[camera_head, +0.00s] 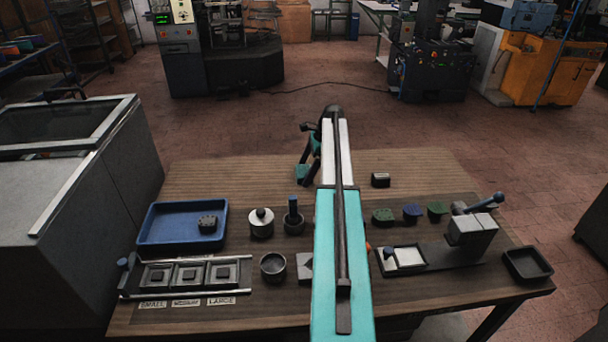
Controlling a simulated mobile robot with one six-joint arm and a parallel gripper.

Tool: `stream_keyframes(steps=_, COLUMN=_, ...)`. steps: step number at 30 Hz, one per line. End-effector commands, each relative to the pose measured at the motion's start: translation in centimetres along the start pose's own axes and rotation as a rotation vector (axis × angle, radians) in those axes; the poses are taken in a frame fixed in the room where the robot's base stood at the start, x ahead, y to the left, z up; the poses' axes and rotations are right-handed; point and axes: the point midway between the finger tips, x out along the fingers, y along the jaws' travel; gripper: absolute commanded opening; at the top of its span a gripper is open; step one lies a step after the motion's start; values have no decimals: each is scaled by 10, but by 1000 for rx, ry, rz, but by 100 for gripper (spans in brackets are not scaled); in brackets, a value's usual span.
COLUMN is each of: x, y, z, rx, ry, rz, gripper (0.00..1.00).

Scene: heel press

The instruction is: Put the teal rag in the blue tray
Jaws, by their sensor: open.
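The blue tray (152,238) lies at the left of the bench, with a small dark grey block inside near its right side. My arm reaches over the middle of the bench. My gripper (306,158) is at its far end, small and partly hidden, above the back of the bench; it is open. A small teal patch (303,173) shows at the lower end of the wrist. I cannot tell whether it is the teal rag or part of my arm. My gripper is to the right of the tray and farther back.
Metal cups, one with a blue-topped tool (293,215), stand right of the tray. A rack of labelled blocks (190,275) lies in front. Green and blue blocks, a lever press (470,228) and a black tray (527,264) are at right. The back left of the bench is clear.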

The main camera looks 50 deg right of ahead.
Motion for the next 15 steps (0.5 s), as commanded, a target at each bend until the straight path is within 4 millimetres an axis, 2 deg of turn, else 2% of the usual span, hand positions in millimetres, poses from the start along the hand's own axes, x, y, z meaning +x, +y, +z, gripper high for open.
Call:
stream_keyframes(steps=11, x=0, y=0, z=0, rx=0, ry=0, rz=0, gripper=100)
stream_keyframes(steps=15, x=0, y=0, z=0, rx=0, ry=0, rz=0, gripper=76)
